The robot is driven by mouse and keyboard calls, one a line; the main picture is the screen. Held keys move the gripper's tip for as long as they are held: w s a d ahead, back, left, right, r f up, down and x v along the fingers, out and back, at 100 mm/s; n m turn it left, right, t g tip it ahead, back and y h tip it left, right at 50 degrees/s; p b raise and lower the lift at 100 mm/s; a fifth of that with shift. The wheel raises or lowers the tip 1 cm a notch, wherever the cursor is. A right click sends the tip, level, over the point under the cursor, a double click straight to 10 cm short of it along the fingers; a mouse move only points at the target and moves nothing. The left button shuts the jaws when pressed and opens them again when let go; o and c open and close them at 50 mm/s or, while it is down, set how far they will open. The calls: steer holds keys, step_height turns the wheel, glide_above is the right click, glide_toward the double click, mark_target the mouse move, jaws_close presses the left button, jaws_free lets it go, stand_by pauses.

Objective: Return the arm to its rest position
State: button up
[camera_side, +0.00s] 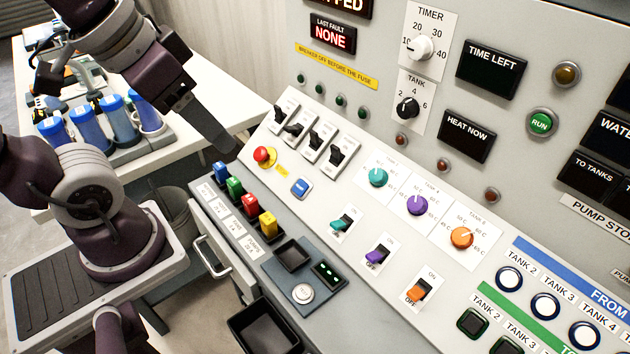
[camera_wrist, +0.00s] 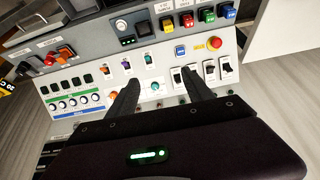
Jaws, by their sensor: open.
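The panel's switches and knobs show beyond the fingers. I cannot tell from the side view whether the fingertip touches anything.
Blue, green, red and yellow blocks (camera_side: 235,189) sit in a row on the front ledge. A black tray (camera_side: 265,328) is below it. Blue cylinders (camera_side: 88,125) stand on a white table (camera_side: 172,158) at the left.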

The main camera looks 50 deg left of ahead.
steer(key=shift+s+d+f, duration=0.1)
steer(key=shift+s+d, duration=0.05)
steer(key=shift+s, duration=0.35)
steer(key=shift+s+d+f, duration=0.1)
steer(key=shift+s+d, duration=0.05)
steer(key=shift+s, duration=0.3)
steer(key=shift+r, duration=0.1)
steer(key=shift+c, duration=0.4)
